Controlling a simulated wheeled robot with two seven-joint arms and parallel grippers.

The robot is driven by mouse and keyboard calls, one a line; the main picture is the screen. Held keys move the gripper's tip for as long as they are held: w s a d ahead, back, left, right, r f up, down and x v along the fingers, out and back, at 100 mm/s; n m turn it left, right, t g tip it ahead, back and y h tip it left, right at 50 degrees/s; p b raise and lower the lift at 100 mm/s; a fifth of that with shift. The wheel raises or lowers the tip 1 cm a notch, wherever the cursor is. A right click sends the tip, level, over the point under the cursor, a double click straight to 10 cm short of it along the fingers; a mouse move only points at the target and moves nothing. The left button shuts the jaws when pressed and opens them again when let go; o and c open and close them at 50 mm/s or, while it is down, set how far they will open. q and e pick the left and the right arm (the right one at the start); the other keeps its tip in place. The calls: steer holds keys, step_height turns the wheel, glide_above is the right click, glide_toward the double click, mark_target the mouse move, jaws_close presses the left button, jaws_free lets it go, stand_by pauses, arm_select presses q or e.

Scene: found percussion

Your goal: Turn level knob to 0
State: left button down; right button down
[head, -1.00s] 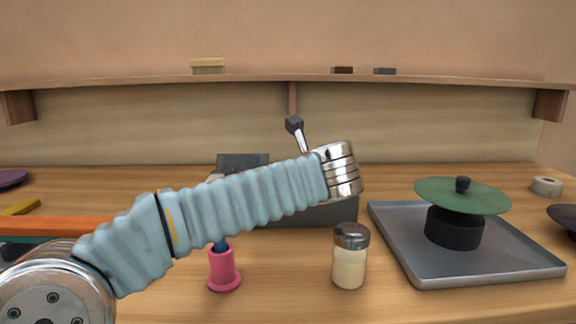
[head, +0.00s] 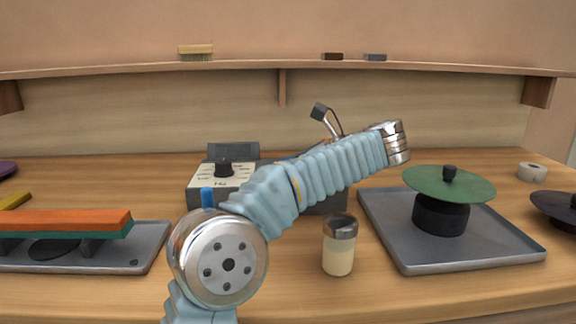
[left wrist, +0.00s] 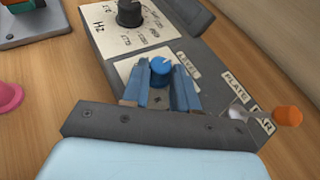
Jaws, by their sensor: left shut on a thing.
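The level knob (left wrist: 162,68) is a blue dial on a white scale plate marked LEVEL, seen in the left wrist view. My left gripper (left wrist: 162,84) has its blue fingers on both sides of this knob and is shut on it. The knob's pointer reading cannot be made out. The grey control box (head: 199,196) shows in the head view, partly hidden behind my left arm. There the level knob and the left fingertips are hidden. My right gripper is not in view.
A black Hz knob (left wrist: 130,13) sits beside the level knob, and an orange-tipped lever (left wrist: 287,116) on the other side. A jar (head: 339,246) stands in front of the box. Trays with a green disc (head: 449,184) and orange bar (head: 65,222) flank it.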

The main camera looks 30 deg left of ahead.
arm_select(q)
steer(key=shift+f+g, duration=0.25)
steer(key=shift+g, duration=0.05)
steer(key=c, duration=0.9)
jaws_free()
steer(key=shift+w+a, duration=0.1)
steer(key=shift+o, duration=0.2)
steer(key=shift+r, duration=0.1)
steer(key=v, duration=1.4)
steer(key=shift+a, duration=0.1)
